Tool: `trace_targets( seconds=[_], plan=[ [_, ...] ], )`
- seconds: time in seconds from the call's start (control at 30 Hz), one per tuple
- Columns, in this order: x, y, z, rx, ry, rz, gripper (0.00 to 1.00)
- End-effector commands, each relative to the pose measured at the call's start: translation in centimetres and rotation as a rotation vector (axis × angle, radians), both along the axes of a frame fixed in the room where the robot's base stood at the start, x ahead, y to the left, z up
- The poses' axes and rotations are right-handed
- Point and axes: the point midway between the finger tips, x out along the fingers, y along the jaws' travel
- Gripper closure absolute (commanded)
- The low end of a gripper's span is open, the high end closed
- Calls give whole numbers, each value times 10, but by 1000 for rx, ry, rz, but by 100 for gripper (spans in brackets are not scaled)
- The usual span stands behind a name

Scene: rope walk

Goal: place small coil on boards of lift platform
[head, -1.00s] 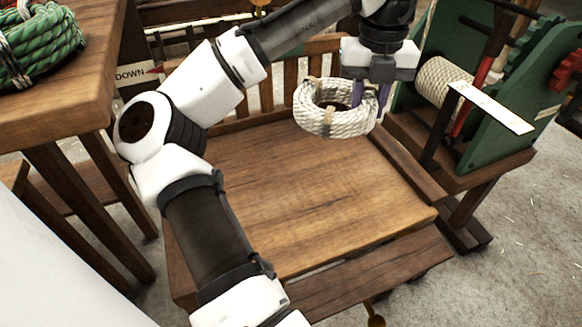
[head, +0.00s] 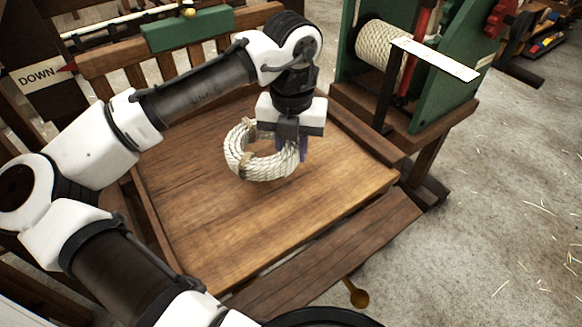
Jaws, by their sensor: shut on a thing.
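The small coil (head: 262,168) is a ring of white rope with tan bindings, in the middle of the head view. My gripper (head: 291,150) points down and is shut on the coil's right side. The coil is over the brown boards (head: 200,230) of the lift platform. It is tilted, and I cannot tell whether its lower edge touches the boards. Part of the coil's back and right side is hidden by my gripper.
A slatted rail (head: 105,65) edges the platform at the back. A green winding machine (head: 440,90) with a rope drum stands at right. A "DOWN" sign (head: 40,75) is at left. The boards around the coil are clear. A brass knob (head: 357,296) sits below the front edge.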

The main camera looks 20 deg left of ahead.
Motion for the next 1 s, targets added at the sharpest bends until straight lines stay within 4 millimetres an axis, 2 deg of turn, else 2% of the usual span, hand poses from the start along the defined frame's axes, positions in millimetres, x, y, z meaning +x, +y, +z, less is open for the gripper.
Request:
trace_targets(
  seconds=[0.17, 0.43, 0.9, 0.93, 1.0],
  plan=[
    [0, 1, -14, 2, -2, 2, 100],
    [0, 0, -50, 2, -1, 1, 100],
    [1, 0, -58, 0, -2, 1, 100],
    [0, 0, -58, 0, -1, 1, 73],
    [0, 0, -58, 1, -1, 1, 63]
  ],
)
